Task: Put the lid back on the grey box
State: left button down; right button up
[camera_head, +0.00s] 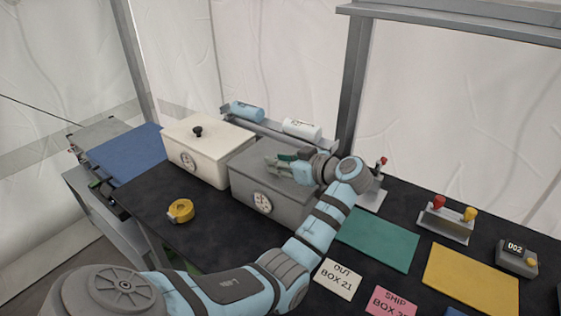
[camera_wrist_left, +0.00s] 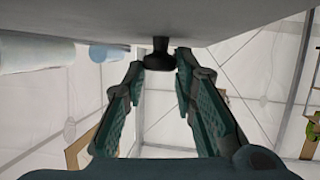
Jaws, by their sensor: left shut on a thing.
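The grey box (camera_head: 293,209) with a round dial on its front stands on the dark table, right of the white box. A grey lid (camera_head: 246,157) lies level over its top; I cannot tell whether it is fully seated. My left gripper (camera_head: 280,161) is over the lid, reaching in from the right side. In the left wrist view the lid's pale grey surface (camera_wrist_left: 110,18) fills the top, and its black knob (camera_wrist_left: 160,57) is between the tips of my left fingers (camera_wrist_left: 160,62), which are shut on it. My right gripper is not in view.
The white box (camera_head: 215,160) with a black-knobbed lid stands close left of the grey box. Behind are rolls (camera_head: 302,130) on a rail. A yellow tape (camera_head: 181,211) lies in front. Green (camera_head: 375,240) and yellow mats (camera_head: 470,280) and a lever stand (camera_head: 445,222) are to the right.

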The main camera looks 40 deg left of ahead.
pick_arm(q)
jog(key=shift+f, duration=0.2)
jog(key=c, duration=1.2)
grip_release()
jog(key=v, duration=1.2)
